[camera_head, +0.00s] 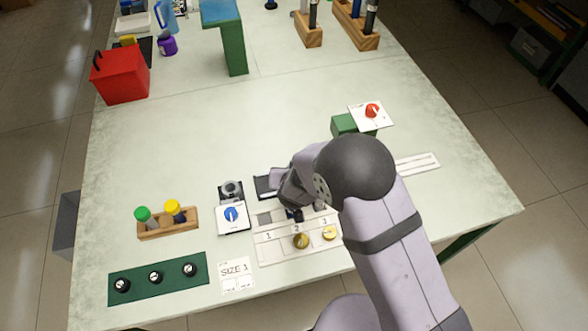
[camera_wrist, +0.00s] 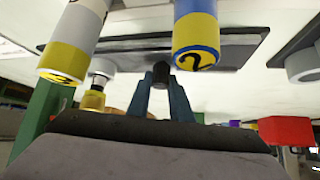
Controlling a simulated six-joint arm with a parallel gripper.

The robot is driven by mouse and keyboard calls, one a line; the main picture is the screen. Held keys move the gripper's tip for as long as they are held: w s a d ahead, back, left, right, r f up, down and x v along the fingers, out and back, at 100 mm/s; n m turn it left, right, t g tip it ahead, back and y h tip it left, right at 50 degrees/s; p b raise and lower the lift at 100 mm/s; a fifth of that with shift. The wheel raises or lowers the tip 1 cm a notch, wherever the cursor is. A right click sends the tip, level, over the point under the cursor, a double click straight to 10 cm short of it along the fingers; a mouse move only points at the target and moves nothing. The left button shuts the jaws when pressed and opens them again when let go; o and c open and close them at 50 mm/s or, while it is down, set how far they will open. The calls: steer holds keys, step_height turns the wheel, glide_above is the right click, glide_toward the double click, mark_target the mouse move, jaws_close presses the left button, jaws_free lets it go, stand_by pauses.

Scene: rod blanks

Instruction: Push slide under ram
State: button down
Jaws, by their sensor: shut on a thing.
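My gripper (camera_wrist: 163,88) is shut on a small black knob (camera_wrist: 161,74) at the edge of a dark flat slide (camera_wrist: 135,48). In the head view the dark slide end (camera_head: 264,187) shows just left of my gripper (camera_head: 290,200), and the rest is hidden behind my arm. A silver piece with a brass-yellow end (camera_wrist: 94,97) shows near the slide; I cannot tell whether it is on the slide. The ram is not clearly visible.
Blanks marked 2 (camera_wrist: 196,35) and 3 (camera_wrist: 75,42) stand close to the fingers, in a white numbered rack (camera_head: 272,250). A pale slotted rail (camera_head: 416,164) lies right of the arm. A blue-knob unit (camera_head: 232,216) and SIZE 1 card (camera_head: 237,273) are left. The table's middle is clear.

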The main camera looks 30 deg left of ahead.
steer(key=shift+w+d+b, duration=0.35)
steer(key=shift+w+d, duration=0.8)
steer(key=c, duration=1.6)
jaws_free()
steer(key=shift+s+r, duration=0.1)
steer(key=shift+b+v, duration=0.3)
steer(key=shift+v, duration=3.25)
steer(key=shift+d, duration=0.1)
